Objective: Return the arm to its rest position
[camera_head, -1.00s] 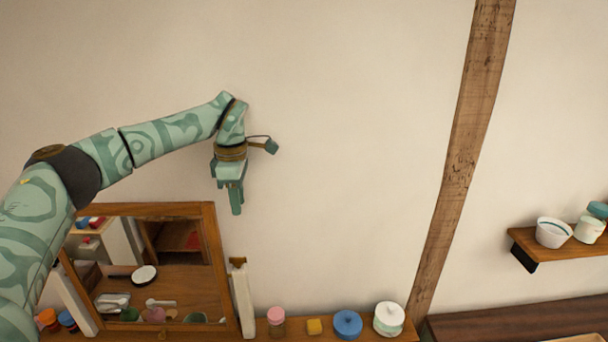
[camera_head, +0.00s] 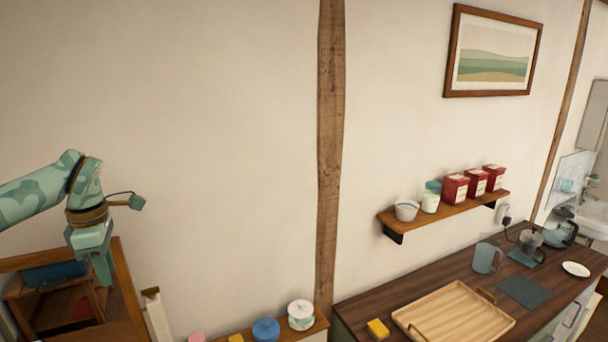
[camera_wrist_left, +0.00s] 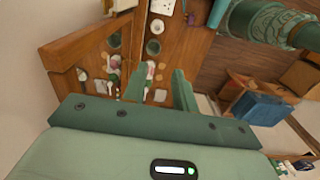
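My left arm comes in from the left in the head view. Its gripper (camera_head: 101,270) hangs downward in the air before the pale wall, overlapping the wood-framed mirror (camera_head: 127,284) in the picture. In the left wrist view the two fingers of the left gripper (camera_wrist_left: 158,80) are apart with nothing between them, so it is open and empty. Small items on a wooden surface show beyond the fingers. My right gripper is in neither view.
A ledge with lidded jars, including a white jar (camera_head: 301,312), stands below. To the right are a wall shelf (camera_head: 440,217) with cups and red boxes, and a dark counter (camera_head: 375,297) bearing a wooden tray (camera_head: 455,315). The wall between is bare.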

